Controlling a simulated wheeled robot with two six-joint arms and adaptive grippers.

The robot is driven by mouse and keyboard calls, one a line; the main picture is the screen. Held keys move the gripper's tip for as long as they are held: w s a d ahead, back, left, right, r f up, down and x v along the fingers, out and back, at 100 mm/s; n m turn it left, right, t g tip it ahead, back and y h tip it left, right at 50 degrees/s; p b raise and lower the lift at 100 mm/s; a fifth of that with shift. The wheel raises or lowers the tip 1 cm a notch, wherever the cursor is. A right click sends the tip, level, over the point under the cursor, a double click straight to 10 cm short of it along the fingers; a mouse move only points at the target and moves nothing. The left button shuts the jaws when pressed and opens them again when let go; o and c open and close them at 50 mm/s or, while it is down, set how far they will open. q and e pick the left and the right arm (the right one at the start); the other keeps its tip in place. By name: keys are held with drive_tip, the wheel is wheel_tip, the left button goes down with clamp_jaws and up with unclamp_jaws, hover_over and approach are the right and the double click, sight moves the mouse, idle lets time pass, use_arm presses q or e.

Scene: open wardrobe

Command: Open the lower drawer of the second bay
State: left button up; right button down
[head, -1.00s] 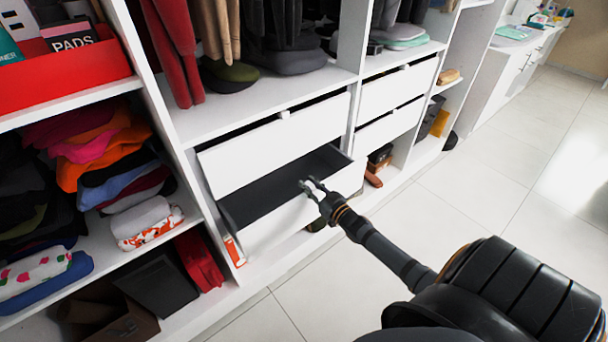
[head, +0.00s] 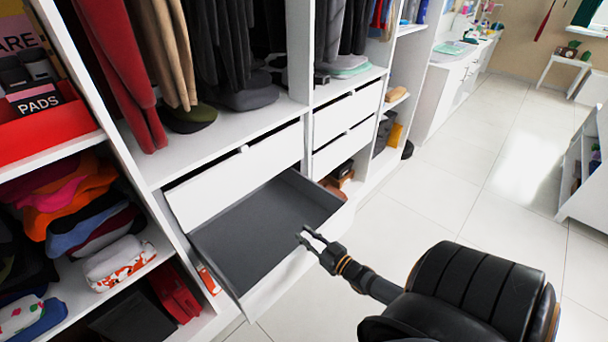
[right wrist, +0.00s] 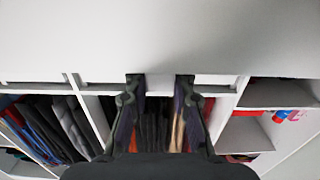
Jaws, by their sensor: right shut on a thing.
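The lower drawer (head: 250,232) of the second bay is pulled well out. Its dark grey inside looks empty, and its white front (head: 270,285) stands clear of the wardrobe. My right gripper (head: 306,238) is at the top of that front, shut on the drawer's handle. In the right wrist view, the two fingers of my right gripper (right wrist: 160,82) sit on either side of a small pale piece below the broad white panel (right wrist: 160,35). The upper drawer (head: 235,178) of this bay is shut above it. My left gripper is not in view.
Shelves with folded clothes (head: 75,200) and a red box (head: 50,130) stand at left. Trousers hang above the drawers. Another pair of drawers (head: 345,118) is to the right. The tiled floor (head: 420,190) is free there. A white shelf unit (head: 585,180) stands far right.

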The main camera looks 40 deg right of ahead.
drive_tip(key=c, duration=1.1)
unclamp_jaws()
drive_tip(key=s, duration=0.8)
drive_tip(key=s+d, duration=0.1)
drive_tip(key=s, duration=0.3)
drive_tip(key=s+f+m+g+h, duration=0.1)
drive_tip(key=s+f+g, duration=0.3)
drive_tip(key=f, duration=0.7)
drive_tip(key=s+f+g+h, duration=0.2)
drive_tip(key=s+f+g, duration=0.15)
drive_tip(key=f, duration=0.85)
drive_tip(key=s+a+f+g, duration=0.3)
drive_tip(key=s+f, duration=0.1)
drive_tip(key=s, duration=0.1)
drive_tip(key=s+a+f+g, duration=0.3)
drive_tip(key=s+a+f, duration=0.1)
drive_tip(key=s+f, duration=0.1)
drive_tip(key=s+a+f+g+y, duration=0.1)
drive_tip(key=s+a+f+g, duration=0.2)
drive_tip(key=s+a+f, duration=0.1)
drive_tip(key=shift+s+a+f+n, duration=0.1)
drive_tip(key=shift+s+f+n, duration=0.1)
drive_tip(key=shift+s, duration=0.25)
drive_tip(key=shift+s+f+n, duration=0.1)
drive_tip(key=shift+s+f, duration=0.05)
drive_tip(key=shift+s, duration=0.25)
